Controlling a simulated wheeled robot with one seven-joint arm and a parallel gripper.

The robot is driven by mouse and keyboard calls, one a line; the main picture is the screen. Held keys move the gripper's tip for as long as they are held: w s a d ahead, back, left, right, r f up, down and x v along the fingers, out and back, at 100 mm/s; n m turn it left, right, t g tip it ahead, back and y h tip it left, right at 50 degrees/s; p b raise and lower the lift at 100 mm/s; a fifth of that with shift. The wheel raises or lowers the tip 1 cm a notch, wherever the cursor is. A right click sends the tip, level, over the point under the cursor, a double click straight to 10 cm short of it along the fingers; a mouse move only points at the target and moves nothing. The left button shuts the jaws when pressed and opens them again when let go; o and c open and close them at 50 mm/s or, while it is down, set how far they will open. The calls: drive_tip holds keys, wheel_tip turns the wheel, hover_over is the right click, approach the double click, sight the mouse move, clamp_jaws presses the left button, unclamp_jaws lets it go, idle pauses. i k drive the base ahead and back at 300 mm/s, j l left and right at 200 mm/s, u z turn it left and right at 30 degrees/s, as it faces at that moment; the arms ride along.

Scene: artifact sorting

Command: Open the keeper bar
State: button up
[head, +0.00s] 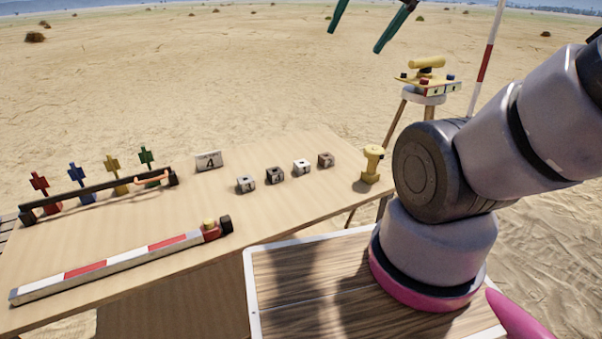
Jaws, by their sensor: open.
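A long dark bar (95,193), which looks like the keeper bar, runs along the back left of the wooden table in front of several coloured upright pieces. An orange handle (152,179) sits near its right end. Its ends meet dark blocks, and it lies across in front of the red, blue, yellow and green pieces. My gripper (356,41) shows at the top edge as two dark green fingers, spread apart and empty. It is high up, well away from the bar. The rest of the gripper is out of frame.
A red-and-white striped bar (110,262) lies along the table's front edge. A number 4 sign (208,161), several small numbered blocks (275,175) and a yellow stand (372,164) are on the table (225,212). A tripod instrument (427,83) stands behind at right.

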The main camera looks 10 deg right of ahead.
sight(24, 207)
drive_tip(key=u, duration=1.25)
